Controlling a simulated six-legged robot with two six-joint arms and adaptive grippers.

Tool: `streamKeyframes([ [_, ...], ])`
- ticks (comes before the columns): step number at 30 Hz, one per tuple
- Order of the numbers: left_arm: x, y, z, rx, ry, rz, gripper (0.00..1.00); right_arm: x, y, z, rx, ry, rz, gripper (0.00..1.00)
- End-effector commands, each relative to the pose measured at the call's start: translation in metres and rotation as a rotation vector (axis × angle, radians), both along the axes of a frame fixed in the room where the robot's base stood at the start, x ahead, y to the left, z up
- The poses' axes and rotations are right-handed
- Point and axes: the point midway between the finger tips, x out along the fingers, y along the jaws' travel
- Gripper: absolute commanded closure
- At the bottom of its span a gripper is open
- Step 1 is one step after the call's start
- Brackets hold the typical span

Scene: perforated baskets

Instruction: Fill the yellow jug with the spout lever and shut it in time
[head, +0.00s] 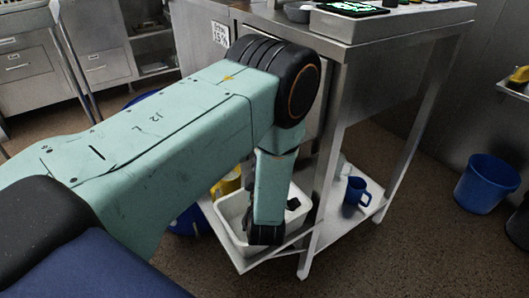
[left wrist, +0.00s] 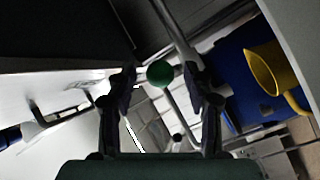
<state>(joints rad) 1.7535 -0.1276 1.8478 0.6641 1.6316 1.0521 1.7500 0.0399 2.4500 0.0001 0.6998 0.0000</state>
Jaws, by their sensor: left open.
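The yellow jug (left wrist: 268,68) is at the right of the left wrist view, tilted in the picture, with its handle at its lower side. A yellow patch (head: 228,183), probably the jug, shows partly behind my arm in the head view. A green ball knob on a thin grey rod, likely the spout lever (left wrist: 159,74), appears between the fingers of my left gripper (left wrist: 163,88). The fingers are open, with a gap on both sides of the knob; I cannot tell the depth between them. In the head view my arm hides the spout and the fingertips. My right gripper is not in view.
A white bin (head: 229,208) sits low beneath my wrist. A blue mug (head: 356,191) stands on the low shelf of the steel table (head: 400,24). A blue bucket (head: 486,183) is on the floor at right. A blue surface (left wrist: 240,75) lies behind the jug.

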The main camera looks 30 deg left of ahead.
Motion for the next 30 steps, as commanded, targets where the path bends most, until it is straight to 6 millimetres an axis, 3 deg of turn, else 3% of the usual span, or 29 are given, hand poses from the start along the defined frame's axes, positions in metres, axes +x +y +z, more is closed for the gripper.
streamKeyframes([
  [6,-0.031,-0.020,0.000,0.003,0.003,-0.004,0.48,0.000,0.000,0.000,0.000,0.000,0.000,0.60],
  [12,-0.047,-0.028,0.000,0.001,0.001,-0.001,0.48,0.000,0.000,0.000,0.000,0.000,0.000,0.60],
  [30,-0.048,-0.028,0.000,0.000,0.000,0.000,0.48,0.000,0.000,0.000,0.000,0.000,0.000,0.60],
])
